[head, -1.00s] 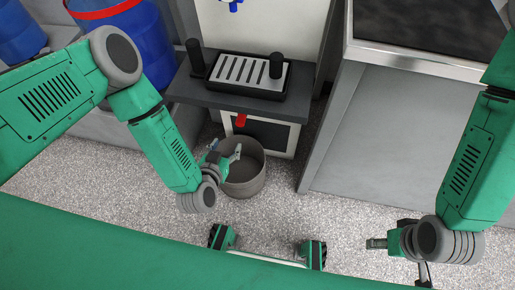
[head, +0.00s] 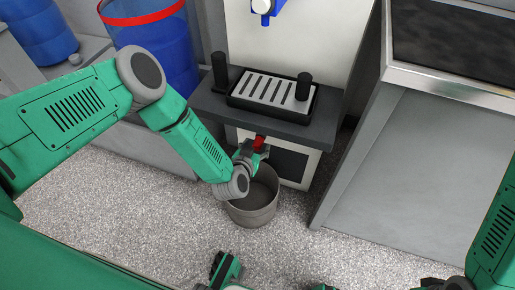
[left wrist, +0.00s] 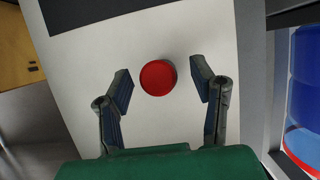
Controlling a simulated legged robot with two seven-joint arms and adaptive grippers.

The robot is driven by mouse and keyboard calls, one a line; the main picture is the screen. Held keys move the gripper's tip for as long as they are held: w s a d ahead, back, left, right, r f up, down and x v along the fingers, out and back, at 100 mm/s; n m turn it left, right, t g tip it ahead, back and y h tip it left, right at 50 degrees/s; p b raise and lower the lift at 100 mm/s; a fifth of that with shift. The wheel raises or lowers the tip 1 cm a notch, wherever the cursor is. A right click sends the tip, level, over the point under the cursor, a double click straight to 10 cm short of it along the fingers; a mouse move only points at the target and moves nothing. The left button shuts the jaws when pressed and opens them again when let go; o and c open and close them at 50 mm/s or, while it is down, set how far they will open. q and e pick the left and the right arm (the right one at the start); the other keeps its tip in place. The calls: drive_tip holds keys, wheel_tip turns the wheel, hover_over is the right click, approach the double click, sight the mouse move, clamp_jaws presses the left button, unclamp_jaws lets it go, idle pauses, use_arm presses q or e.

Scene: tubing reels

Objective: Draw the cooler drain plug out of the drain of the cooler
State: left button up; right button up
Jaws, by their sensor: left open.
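The red drain plug (head: 259,142) sits in the lower white front of the cooler (head: 290,38), below the dark shelf. In the left wrist view the plug (left wrist: 158,77) shows as a round red end face on the white panel. My left gripper (head: 252,153) is open at the plug. In the left wrist view its two fingers stand on either side of the plug, with a gap on each side. The drain behind the plug is hidden.
A grey bucket (head: 256,205) stands on the floor under the plug, close below my left gripper. A slotted drip tray (head: 272,92) with two black posts lies on the dark shelf (head: 215,107). A grey cabinet (head: 395,165) stands right. Blue barrels (head: 160,55) stand left.

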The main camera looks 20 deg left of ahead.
use_arm(q)
drive_tip(key=shift+w+a+f, duration=0.15)
drive_tip(key=shift+w, duration=0.2)
drive_tip(key=shift+d, duration=0.3)
drive_tip(key=shift+c, duration=0.8)
clamp_jaws()
drive_tip(key=c, duration=0.7)
unclamp_jaws()
clamp_jaws()
drive_tip(key=shift+s+a, duration=0.1)
drive_tip(key=shift+a, duration=0.1)
drive_tip(key=shift+s+d+p, duration=0.1)
drive_tip(key=shift+s+p, duration=0.35)
drive_tip(key=shift+s, duration=0.25)
drive_tip(key=shift+s+p, duration=1.35)
drive_tip(key=shift+s, duration=1.4)
